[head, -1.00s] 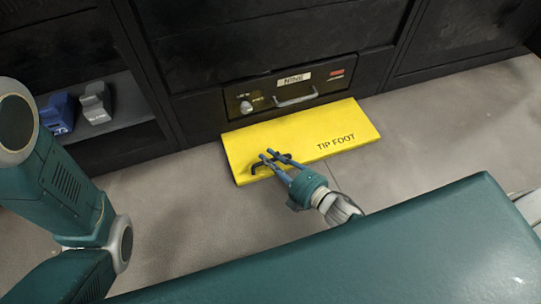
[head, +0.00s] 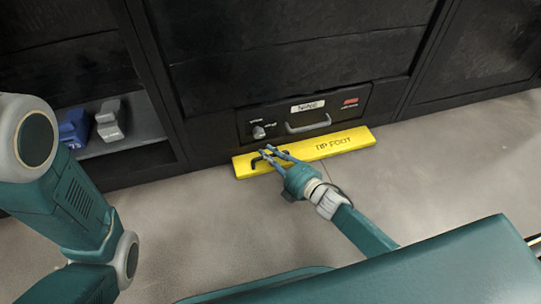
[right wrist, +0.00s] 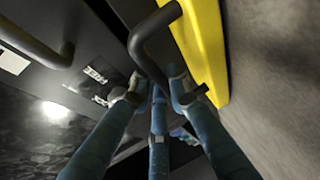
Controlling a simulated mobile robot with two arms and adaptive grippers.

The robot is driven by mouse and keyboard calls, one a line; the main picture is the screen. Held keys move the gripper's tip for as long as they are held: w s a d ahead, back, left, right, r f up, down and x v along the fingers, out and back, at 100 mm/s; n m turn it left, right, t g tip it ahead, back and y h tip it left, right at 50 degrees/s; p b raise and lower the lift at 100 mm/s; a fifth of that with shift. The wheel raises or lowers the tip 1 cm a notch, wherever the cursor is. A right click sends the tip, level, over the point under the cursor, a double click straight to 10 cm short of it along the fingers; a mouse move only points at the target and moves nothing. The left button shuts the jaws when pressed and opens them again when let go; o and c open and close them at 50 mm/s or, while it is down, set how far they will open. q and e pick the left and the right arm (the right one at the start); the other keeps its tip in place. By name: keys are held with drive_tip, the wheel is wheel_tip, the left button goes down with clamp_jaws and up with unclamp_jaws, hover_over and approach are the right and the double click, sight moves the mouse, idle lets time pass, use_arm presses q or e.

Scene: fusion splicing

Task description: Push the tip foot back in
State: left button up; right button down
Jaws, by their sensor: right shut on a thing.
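The yellow tip foot (head: 345,142), lettered "TIP FOOT", sticks out as a narrow strip from under the black cabinet's bottom panel. Its small black handle (head: 258,163) is near its left end. My right gripper (head: 270,153) is at this handle, shut on it. In the right wrist view the blue fingers (right wrist: 155,92) close around the black handle (right wrist: 150,50), with the yellow foot (right wrist: 203,45) beside it. My left arm shows at the left of the head view, but its gripper is out of frame.
Above the foot is a drawer front (head: 305,112) with a grey handle, a round knob (head: 259,132) and a red label. A shelf at left holds a blue device (head: 74,128) and a grey device (head: 110,120). The floor (head: 430,150) in front is bare.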

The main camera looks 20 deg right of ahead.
drive_tip(key=c, duration=1.9)
unclamp_jaws()
drive_tip(key=shift+w+d, duration=0.2)
drive_tip(key=shift+w, duration=0.1)
drive_tip(key=shift+o, duration=1.3)
drive_tip(key=shift+a, duration=0.2)
drive_tip(key=v, duration=1.2)
